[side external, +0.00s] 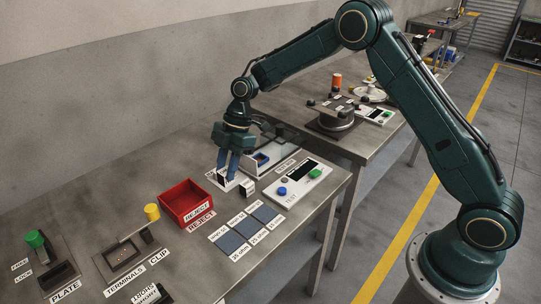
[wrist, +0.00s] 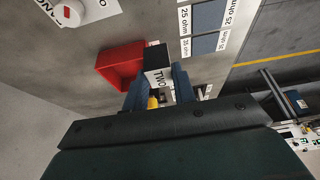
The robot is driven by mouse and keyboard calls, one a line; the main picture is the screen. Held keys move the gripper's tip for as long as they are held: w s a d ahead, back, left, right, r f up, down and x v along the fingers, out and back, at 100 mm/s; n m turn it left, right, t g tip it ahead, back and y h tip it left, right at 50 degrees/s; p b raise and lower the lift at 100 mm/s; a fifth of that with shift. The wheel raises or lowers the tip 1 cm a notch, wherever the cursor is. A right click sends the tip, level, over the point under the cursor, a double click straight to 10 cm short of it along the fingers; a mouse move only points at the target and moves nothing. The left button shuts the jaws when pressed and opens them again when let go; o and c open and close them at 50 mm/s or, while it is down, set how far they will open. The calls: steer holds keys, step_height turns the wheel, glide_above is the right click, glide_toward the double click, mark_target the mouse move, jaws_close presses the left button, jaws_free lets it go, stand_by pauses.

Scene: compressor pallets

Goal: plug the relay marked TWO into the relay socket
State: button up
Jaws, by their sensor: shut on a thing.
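My gripper (side external: 228,170) points down over the bench, its blue fingers (wrist: 160,92) shut on the relay marked TWO (wrist: 157,78). The relay has a black part and a white face with black lettering, which reads sideways in the wrist view. In the side view the held relay (side external: 222,178) is small and partly covered by the fingers. It is over or on a white labelled patch, and I cannot tell whether it touches. A separate small white and dark block (side external: 247,188) stands just to the right. I cannot identify the relay socket with certainty.
A red REJECT bin (side external: 186,214) stands left of my gripper. Flat blue-grey pads (side external: 248,229) lie in front.

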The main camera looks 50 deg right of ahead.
step_height(320, 180, up, 11)
stand_by(0.4)
stand_by(0.6)
steer(key=f+m, duration=0.1)
steer(key=m, duration=0.1)
steer(key=f+m+t, duration=0.1)
steer(key=m, duration=0.1)
steer(key=shift+s+d+t, duration=0.1)
steer(key=shift+s+t, duration=0.2)
steer(key=shift+s, duration=0.05)
steer(key=s+d+f+m+t+h, duration=0.3)
steer(key=s+d+f+m, duration=0.4)
steer(key=d+m, duration=0.3)
steer(key=m+h, duration=0.1)
steer(key=m, duration=0.3)
steer(key=shift+s+d+f, duration=0.25)
steer(key=shift+s+d, duration=0.1)
steer(key=shift+d, duration=0.05)
steer(key=shift+w, duration=0.1)
